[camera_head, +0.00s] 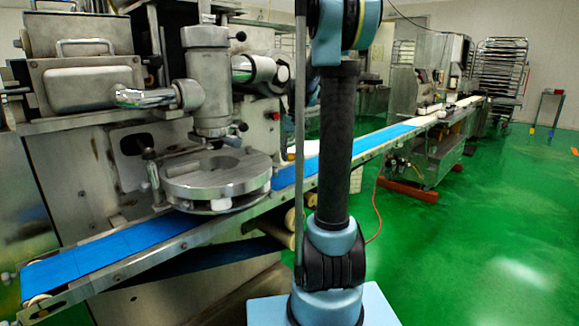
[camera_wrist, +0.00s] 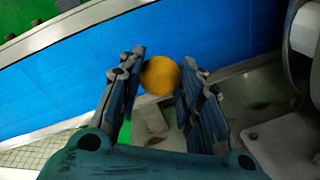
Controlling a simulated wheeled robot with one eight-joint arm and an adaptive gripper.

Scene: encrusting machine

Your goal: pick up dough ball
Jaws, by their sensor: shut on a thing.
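The dough ball (camera_wrist: 160,76) is round and yellow-orange. In the wrist view it sits between the two fingertips of my gripper (camera_wrist: 162,78), which is shut on it. The ball overlaps the blue conveyor belt (camera_wrist: 75,90) and its metal edge in that view; I cannot tell its height above the belt. In the head view the belt (camera_head: 110,250) runs from the lower left past the encrusting machine (camera_head: 205,85). The ball and my gripper do not show in the head view.
A round metal plate (camera_head: 215,175) of the machine stands over the belt. The belt's metal side rail (camera_head: 180,245) runs along its near side. Green floor (camera_head: 480,220) is open on the right. Stacked racks (camera_head: 500,70) stand at the back.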

